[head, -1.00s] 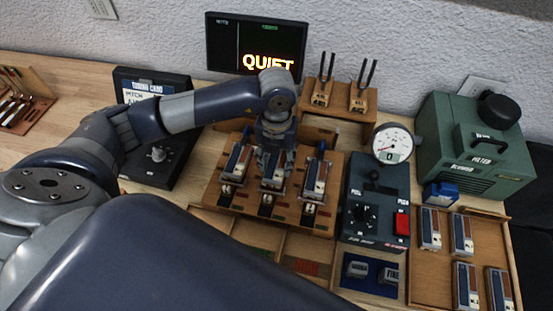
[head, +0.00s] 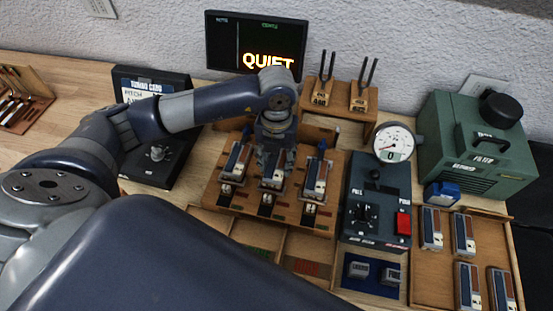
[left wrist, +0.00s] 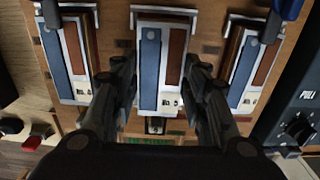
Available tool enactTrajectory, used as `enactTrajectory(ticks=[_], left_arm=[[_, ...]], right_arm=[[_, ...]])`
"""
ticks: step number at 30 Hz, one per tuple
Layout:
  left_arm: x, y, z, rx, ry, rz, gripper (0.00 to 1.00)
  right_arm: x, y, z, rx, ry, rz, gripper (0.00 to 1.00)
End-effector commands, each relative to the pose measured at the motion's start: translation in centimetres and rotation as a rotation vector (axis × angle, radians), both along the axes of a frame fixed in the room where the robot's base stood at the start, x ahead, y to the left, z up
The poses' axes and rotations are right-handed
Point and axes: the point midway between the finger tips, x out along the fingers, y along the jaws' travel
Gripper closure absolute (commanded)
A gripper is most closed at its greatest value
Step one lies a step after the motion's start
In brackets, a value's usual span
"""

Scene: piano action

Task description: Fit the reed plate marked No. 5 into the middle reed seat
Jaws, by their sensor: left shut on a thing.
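The wooden seat board (head: 226,196) stands in the middle of the bench and bears three reed seats in a row. A reed plate (head: 274,173) with a blue strip and a brown strip is at the middle seat. It also shows in the left wrist view (left wrist: 150,70), lined up with the metal frame there; its printed mark is too small to read. My left gripper (head: 272,160) is shut on this plate, with its fingers on either side of the plate's near end (left wrist: 162,100). Whether the plate is fully down cannot be told. My right gripper is not in view.
Similar plates sit in the left seat (head: 237,160) and right seat (head: 317,176). A dial gauge (head: 394,143) and a control box with a red switch (head: 404,223) stand to the right. A tray (head: 433,281) holds several plates. The screen (head: 256,45) reads QUIET.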

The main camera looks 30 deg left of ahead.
Motion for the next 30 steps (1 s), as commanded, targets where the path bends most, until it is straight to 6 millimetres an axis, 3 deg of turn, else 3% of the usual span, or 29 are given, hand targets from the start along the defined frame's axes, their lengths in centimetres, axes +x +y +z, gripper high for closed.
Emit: enactTrajectory(ticks=[30], left_arm=[[0.05,0.01,-0.55,0.0,-0.001,0.0,0.85]], right_arm=[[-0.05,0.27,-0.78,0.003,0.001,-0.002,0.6]])
